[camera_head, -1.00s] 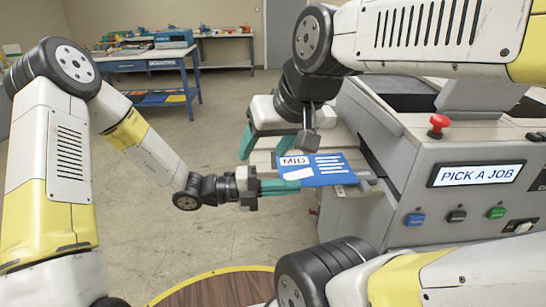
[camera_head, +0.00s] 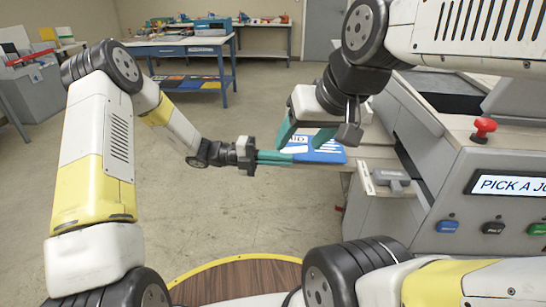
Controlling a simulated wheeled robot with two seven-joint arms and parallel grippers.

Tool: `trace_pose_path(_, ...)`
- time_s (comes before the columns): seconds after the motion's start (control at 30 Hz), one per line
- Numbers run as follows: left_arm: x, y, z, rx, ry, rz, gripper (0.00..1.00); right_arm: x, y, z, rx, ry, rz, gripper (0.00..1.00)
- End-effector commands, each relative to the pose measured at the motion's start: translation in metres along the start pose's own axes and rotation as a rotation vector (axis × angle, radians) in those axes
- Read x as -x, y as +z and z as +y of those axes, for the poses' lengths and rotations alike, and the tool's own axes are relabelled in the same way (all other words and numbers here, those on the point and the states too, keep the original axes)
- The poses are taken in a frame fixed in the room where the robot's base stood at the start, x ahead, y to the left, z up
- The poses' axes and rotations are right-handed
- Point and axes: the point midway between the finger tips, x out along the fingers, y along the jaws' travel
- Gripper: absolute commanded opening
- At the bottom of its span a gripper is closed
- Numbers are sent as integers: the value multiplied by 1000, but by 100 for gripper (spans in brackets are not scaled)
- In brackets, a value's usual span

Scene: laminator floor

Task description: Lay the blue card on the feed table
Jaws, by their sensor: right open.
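The blue card (camera_head: 328,154), with a white label and white stripes, lies about flat at the near-left part of the pale feed table (camera_head: 372,154) on the laminator's side. Whether it touches the table I cannot tell. My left gripper (camera_head: 285,158) comes in from the left, its teal fingers shut on the card's left edge. My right gripper (camera_head: 303,140) is above the card, open, its teal fingers apart and pointing down. It hides part of the card's label and far edge.
The grey laminator (camera_head: 475,165) fills the right side, with a red stop button (camera_head: 484,128), a screen and coloured buttons. A grey block (camera_head: 391,178) sits at the feed table's near edge. A blue workbench (camera_head: 185,50) stands behind. The floor at left centre is open.

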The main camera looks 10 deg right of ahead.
Motion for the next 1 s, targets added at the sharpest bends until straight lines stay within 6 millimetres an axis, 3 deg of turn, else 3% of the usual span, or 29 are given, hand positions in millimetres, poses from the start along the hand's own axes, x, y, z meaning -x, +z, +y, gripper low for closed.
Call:
trace_pose_path(0.23, 1, 1, 34, 2, -1, 0, 0, 0, 0, 0, 0, 0, 0, 60)
trace_pose_path(0.6, 2, 1, 38, -1, 0, 0, 0, 0, 0, 0, 0, 0, 0, 60)
trace_pose_path(0.73, 2, 1, 38, -1, 0, 0, 25, 0, 0, 0, 0, 0, 0, 60)
trace_pose_path(1.0, 2, 1, 38, -1, 0, 0, 25, 0, 0, 0, 0, 0, 0, 60)
